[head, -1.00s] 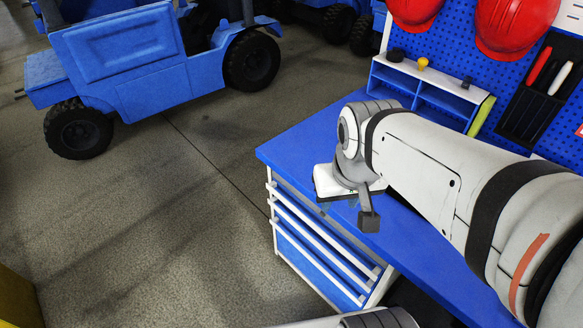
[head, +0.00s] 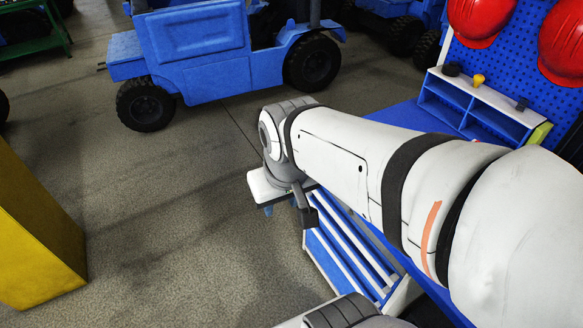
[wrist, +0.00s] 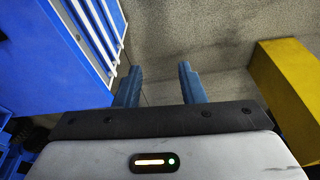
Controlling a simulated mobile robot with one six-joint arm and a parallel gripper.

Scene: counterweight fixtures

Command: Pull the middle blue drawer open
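The blue workbench cabinet (wrist: 50,50) has a stack of blue drawers (head: 345,255) with long white handles (wrist: 97,32). The drawers look closed. In the head view, my arm hides the upper part of the stack, and I cannot single out the middle drawer for sure. My gripper (wrist: 160,85) is open and empty, its two blue fingers apart with bare floor between them. In the head view it hangs over the floor, to the left of the drawer fronts. In the wrist view the handles lie to the left of the fingers, not touching them.
A yellow block (head: 35,225) stands on the floor at the left; it also shows at the right in the wrist view (wrist: 290,90). A blue forklift (head: 200,55) is parked behind. The blue bench top (head: 410,118) carries a small shelf (head: 470,105). Floor between is clear.

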